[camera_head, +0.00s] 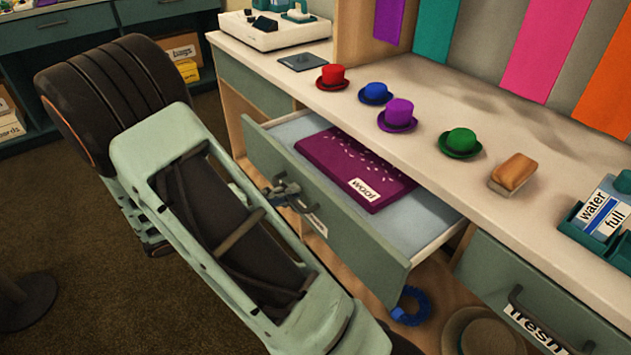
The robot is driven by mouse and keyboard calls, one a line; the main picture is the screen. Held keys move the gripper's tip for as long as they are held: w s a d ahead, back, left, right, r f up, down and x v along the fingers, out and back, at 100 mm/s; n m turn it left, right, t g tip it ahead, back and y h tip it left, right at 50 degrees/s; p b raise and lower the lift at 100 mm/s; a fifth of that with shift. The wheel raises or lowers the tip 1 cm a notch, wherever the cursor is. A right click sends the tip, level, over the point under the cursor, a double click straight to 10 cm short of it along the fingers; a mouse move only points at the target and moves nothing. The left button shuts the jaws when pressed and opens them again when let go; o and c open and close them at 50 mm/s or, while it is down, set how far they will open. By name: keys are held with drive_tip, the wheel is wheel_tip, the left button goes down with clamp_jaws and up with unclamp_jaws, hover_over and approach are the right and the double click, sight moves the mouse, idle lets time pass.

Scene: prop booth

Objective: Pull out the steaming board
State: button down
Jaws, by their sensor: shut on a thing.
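A green-fronted drawer (345,246) stands pulled out from under the cream counter, with a pale inside. A flat purple board (350,160) with small light marks and a label reading "wool" lies in it. No label that I can read says steaming board. My gripper (291,193) is at the drawer's front, shut on its dark handle (302,204). My arm hides part of the front, and the front's white label (317,224) is too partly covered to read.
Red, blue, purple and green hats (398,115) and a wooden-backed brush (513,173) stand on the counter (450,90). A teal holder with "water" and "full" labels (603,212) is at right.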

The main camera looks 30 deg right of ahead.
drive_tip(key=f+v, duration=0.2)
drive_tip(key=v, duration=1)
drive_tip(key=shift+a+f, duration=0.2)
drive_tip(key=c, duration=2.3)
unclamp_jaws()
drive_tip(key=v, duration=1.2)
drive_tip(key=shift+w, duration=0.1)
